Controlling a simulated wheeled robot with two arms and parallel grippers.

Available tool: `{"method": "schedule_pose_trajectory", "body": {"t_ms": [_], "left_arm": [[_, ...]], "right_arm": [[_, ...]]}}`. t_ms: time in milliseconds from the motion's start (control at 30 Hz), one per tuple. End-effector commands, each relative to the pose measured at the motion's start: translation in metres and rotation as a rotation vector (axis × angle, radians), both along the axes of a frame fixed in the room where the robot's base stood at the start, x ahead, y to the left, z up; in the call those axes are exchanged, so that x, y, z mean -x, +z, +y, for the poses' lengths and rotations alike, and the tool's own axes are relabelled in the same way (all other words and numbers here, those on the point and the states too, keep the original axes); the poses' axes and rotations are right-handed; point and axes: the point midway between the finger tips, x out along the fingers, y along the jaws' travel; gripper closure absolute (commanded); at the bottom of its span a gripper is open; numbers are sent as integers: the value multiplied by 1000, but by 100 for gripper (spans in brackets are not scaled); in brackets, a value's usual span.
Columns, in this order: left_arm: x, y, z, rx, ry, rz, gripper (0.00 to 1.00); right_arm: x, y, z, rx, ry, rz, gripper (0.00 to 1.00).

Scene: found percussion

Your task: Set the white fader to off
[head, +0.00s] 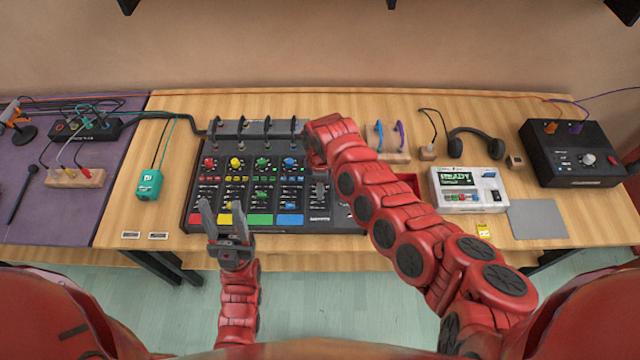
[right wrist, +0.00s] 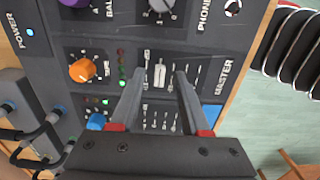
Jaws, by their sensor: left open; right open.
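The mixer (head: 262,178) lies flat on the table in the head view; my right arm covers its right part. In the right wrist view, the white fader (right wrist: 160,74) sits in its slot beside the MASTER label. My right gripper (right wrist: 160,77) is open there, with one fingertip on each side of the white fader. Whether the fingertips touch it cannot be told. In the head view my right gripper is mostly hidden by its own arm. My left gripper (head: 224,213) is open and empty at the mixer's front left edge.
An orange knob (right wrist: 83,70), a purple knob and small faders surround the white fader. Black cables and plugs stand along the mixer's back. A white device (head: 468,190), headphones (head: 475,145) and a black box (head: 572,155) stand to the right. A teal box (head: 149,184) lies left.

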Motion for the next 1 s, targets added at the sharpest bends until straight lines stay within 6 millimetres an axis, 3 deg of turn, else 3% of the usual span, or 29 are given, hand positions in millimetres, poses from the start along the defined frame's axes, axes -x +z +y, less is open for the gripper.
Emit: {"method": "schedule_pose_trajectory", "body": {"t_ms": [200,467,1000], "left_arm": [[0,0,0,0,0,0,50],[0,0,0,0,0,0,50],[0,0,0,0,0,0,50]], "right_arm": [[0,0,0,-1,0,-1,54],[-1,0,0,0,0,-1,100],[-1,1,0,0,0,-2,100]]}}
